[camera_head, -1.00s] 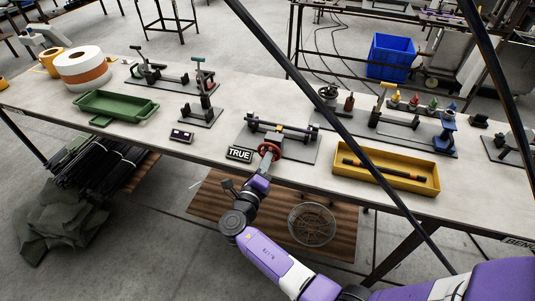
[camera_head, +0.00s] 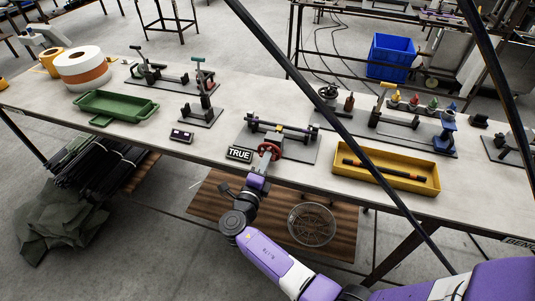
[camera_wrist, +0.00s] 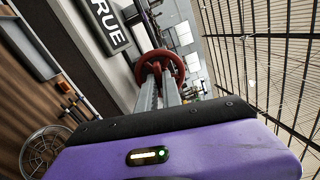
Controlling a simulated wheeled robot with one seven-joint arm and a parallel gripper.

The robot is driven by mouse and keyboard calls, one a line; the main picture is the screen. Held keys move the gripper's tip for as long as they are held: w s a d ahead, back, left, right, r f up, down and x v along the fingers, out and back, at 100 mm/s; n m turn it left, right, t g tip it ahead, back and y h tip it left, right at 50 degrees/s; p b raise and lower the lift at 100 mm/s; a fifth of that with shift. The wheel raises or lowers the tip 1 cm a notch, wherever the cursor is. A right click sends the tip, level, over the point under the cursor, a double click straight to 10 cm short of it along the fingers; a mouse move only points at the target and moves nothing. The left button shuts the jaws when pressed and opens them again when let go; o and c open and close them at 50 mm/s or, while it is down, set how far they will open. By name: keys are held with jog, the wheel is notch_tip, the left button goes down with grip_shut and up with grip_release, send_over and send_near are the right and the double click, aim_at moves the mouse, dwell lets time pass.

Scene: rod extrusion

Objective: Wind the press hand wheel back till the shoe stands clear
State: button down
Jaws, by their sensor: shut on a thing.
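The press (camera_head: 305,152) stands on a dark plate near the bench's front edge, with a long dark rod-like part across it and a small yellow part in the middle. Its red hand wheel (camera_head: 276,149) faces the front edge; it also shows in the wrist view (camera_wrist: 178,66). My gripper (camera_head: 266,158) reaches in from the front and is shut on the wheel. In the wrist view its two fingers (camera_wrist: 159,80) meet the wheel at the hub and lower rim. The shoe is too small to tell apart, and the wheel hides much of the press in the wrist view.
A "TRUE" sign (camera_head: 239,154) stands just left of the wheel. A yellow tray (camera_head: 408,184) holding a dark rod lies to the right. A green tray (camera_head: 117,105) and a small dark display (camera_head: 181,136) are on the left. A black bar crosses the view in front.

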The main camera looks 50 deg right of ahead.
jog(key=shift+n, duration=1)
jog(key=c, duration=1.4)
grip_release()
jog(key=shift+c, duration=0.2)
jog(key=shift+a, duration=0.15)
jog(key=v, duration=0.7)
jog(key=shift+s+a, duration=0.15)
jog(key=shift+a, duration=0.1)
jog(key=shift+c, duration=0.5)
